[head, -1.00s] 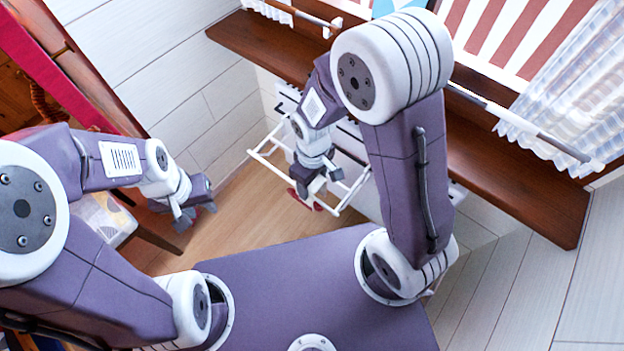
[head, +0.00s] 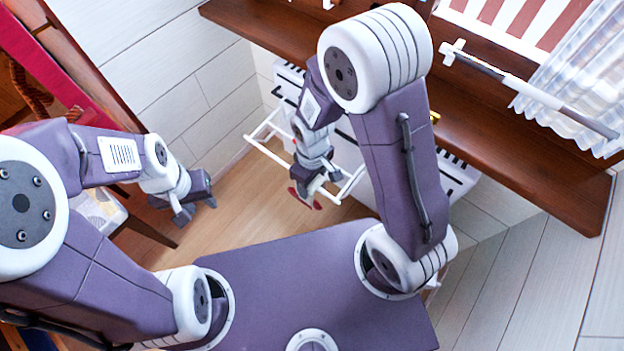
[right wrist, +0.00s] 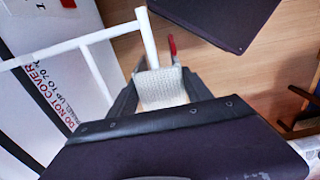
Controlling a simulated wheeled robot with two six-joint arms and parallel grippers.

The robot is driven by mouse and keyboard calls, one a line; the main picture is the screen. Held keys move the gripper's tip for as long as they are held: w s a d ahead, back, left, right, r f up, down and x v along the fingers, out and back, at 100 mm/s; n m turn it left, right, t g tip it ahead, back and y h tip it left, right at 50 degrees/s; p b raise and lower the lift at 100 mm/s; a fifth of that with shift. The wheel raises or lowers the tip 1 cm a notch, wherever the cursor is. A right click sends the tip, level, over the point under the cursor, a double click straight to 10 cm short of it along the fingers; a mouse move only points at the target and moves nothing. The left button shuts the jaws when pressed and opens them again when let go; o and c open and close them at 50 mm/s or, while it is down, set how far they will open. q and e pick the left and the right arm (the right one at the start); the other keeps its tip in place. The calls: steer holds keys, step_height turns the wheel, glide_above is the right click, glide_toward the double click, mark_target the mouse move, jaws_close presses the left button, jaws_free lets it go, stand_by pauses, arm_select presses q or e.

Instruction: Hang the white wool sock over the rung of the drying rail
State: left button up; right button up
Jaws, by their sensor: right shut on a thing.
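My right gripper (head: 305,192) is shut on the white wool sock (right wrist: 162,88), whose pale knit shows between the fingers in the right wrist view. In the head view the sock is mostly hidden by the gripper, beside small red parts. The white drying rail (head: 262,146) sticks out from the heater. Its bars (right wrist: 72,44) run left of and just beyond the gripper in the right wrist view. The gripper is close to the rail's outer right part; I cannot tell whether the sock touches it. My left gripper (head: 195,208) is open and empty, well left of the rail.
A white heater (head: 372,170) stands against the wall under a dark wooden sill (head: 500,135); its warning text (right wrist: 45,95) reads "do not cover". A curtain (head: 575,95) hangs at the right. Wooden floor (head: 235,215) is clear between the arms.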

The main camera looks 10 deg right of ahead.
stand_by(0.4)
steer(key=o, duration=1.4)
step_height(320, 180, up, 9)
steer(key=p, duration=0.5)
steer(key=d, duration=0.1)
steer(key=w+d+r+m, duration=0.1)
steer(key=r, duration=0.1)
steer(key=shift+w+d+t, duration=0.25)
steer(key=shift+d+t, duration=0.15)
steer(key=s+d+r+m, duration=0.2)
steer(key=s+d+m, duration=0.3)
steer(key=d+m, duration=0.15)
steer(key=r+p, duration=1.7)
steer(key=a+r+p, duration=0.1)
steer(key=r+p, duration=0.8)
steer(key=shift+w+r, duration=0.1)
steer(key=shift+r, duration=0.05)
